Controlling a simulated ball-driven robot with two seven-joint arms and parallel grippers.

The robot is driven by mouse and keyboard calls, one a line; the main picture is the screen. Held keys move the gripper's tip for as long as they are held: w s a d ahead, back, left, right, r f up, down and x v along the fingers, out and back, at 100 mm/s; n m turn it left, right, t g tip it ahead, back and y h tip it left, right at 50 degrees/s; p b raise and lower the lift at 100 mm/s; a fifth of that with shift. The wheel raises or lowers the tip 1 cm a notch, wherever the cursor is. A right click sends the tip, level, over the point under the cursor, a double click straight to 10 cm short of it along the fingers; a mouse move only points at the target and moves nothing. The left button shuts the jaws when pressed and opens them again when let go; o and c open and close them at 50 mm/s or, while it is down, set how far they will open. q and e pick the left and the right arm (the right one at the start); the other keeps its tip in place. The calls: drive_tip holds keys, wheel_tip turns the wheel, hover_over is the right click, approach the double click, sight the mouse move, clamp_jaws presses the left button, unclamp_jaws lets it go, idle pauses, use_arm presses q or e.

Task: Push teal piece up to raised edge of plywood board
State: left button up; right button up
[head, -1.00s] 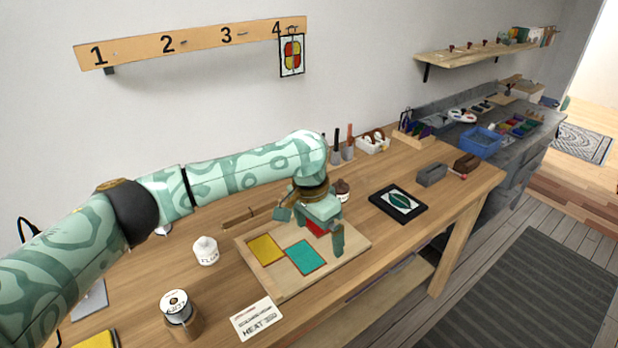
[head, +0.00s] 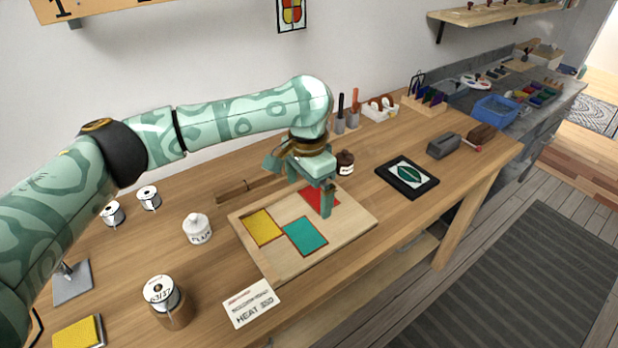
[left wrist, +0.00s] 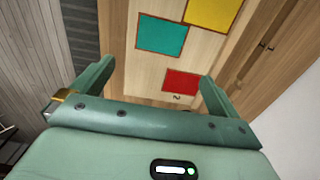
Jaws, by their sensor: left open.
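The teal piece (head: 305,237) lies flat on the plywood board (head: 345,232), beside the yellow piece (head: 263,227). It also shows in the left wrist view (left wrist: 162,38). The board's raised edge (head: 250,254) runs along its left side, with bare plywood between it and the teal piece. A red piece (head: 313,197) lies further back, partly hidden by a finger. My left gripper (head: 311,198) is open and empty over the back part of the board, apart from the teal piece. The left wrist view shows its spread fingers (left wrist: 155,82). My right gripper is not in view.
A white flux bottle (head: 198,229) stands left of the board, and a dark bottle (head: 345,163) behind it. A solder spool (head: 162,294) and a heat card (head: 250,303) are at the front. A black framed picture (head: 407,177) lies to the right.

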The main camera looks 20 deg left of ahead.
sight(308, 232)
use_arm(q)
wheel_tip(308, 232, down, 11)
drive_tip(key=b, duration=0.5)
drive_tip(key=shift+w+f, duration=0.1)
drive_tip(key=shift+f, duration=0.4)
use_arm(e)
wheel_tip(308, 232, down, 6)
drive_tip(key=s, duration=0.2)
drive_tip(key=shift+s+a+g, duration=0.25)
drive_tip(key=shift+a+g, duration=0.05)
use_arm(q)
drive_tip(key=shift+c, duration=0.3)
drive_tip(key=c, duration=0.7)
drive_tip(key=shift+o, duration=0.2)
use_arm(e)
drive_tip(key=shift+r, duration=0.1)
